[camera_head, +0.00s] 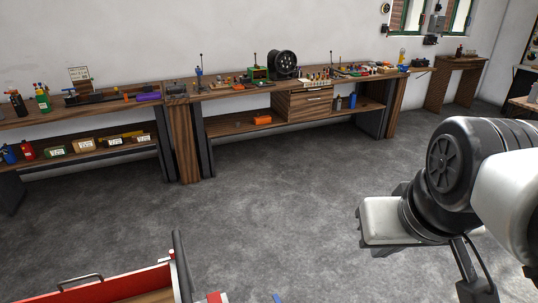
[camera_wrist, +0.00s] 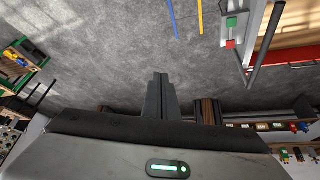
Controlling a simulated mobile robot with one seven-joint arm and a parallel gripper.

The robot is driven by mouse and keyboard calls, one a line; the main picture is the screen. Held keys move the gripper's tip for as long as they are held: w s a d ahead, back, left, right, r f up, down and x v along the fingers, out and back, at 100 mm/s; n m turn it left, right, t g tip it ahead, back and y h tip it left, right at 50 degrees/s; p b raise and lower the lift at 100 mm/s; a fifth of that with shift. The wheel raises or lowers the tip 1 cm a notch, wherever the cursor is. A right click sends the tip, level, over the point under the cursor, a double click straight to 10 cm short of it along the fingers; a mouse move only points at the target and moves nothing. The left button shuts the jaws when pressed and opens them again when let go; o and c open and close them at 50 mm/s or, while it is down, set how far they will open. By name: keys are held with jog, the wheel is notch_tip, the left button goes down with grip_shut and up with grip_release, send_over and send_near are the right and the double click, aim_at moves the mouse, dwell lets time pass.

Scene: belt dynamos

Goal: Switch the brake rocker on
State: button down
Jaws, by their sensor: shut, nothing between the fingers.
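I cannot pick out the brake rocker for certain in either view; parts on the benches are too small to tell. In the head view my arm is at the right, and the fingertips are not clear there.
A red-sided cart or tray (camera_head: 120,285) with a handle stands at the lower left. A small wooden table (camera_head: 458,66) is at the back right. The grey floor (camera_head: 260,210) between is mostly clear.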

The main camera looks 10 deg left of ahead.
jog(key=w+a+f+n+g+y+b, duration=0.1)
jog(key=w+a+f+n+g+b, duration=0.2)
jog(key=w+a+f+n+b, duration=1.2)
jog(key=w+a+f+n+g+y+b, duration=0.2)
jog(key=a+f+n+b, duration=0.3)
jog(key=a+f, duration=1.4)
jog(key=n+g, duration=0.1)
jog(key=n, duration=0.1)
jog(key=shift+w+f+n, duration=0.2)
jog(key=shift+w+n, duration=0.1)
jog(key=shift+n, duration=0.1)
jog(key=b, duration=0.3)
send_over(212, 298)
jog(key=d, duration=0.2)
jog(key=d+x, duration=0.1)
jog(key=x, duration=0.7)
jog(key=d+x, duration=0.1)
jog(key=x, duration=0.3)
jog(key=shift+w+d+f, duration=0.3)
jog(key=shift+d+f, duration=0.05)
jog(key=shift+f, duration=0.15)
jog(key=shift+w+f, duration=0.15)
jog(key=shift+f, duration=0.3)
jog(key=shift+a, duration=0.1)
